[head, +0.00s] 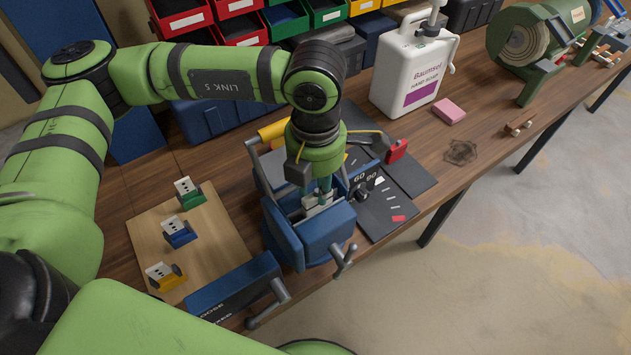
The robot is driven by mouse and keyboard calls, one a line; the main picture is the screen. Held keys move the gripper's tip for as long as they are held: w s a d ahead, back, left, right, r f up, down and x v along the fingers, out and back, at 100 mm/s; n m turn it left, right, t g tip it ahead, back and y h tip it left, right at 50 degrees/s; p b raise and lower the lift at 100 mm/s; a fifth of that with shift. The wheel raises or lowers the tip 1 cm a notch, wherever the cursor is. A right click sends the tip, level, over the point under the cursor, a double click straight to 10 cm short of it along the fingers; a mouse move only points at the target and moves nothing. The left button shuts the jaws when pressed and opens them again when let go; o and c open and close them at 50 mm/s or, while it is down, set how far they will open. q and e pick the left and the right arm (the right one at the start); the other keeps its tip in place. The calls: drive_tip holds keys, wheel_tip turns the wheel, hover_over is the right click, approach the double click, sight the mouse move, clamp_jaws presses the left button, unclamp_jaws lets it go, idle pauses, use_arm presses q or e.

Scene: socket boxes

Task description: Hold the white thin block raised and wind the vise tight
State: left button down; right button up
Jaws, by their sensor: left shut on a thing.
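The blue vise (325,237) stands near the table's front edge, with its grey crank handle (343,262) on the front right. My left gripper (324,190) points down from above into the gap between the vise jaws. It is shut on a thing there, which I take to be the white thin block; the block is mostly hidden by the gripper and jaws. I cannot tell whether the jaws touch it. My right gripper is not in view, and nothing of mine is seen on the crank.
A wooden board (215,220) at left carries green, blue and yellow holders with white plates. A blue lettered block (235,287) with a grey handle sits at the front. A dark mat (400,185), soap bottle (408,70) and pink block (449,111) lie right. Bins line the back.

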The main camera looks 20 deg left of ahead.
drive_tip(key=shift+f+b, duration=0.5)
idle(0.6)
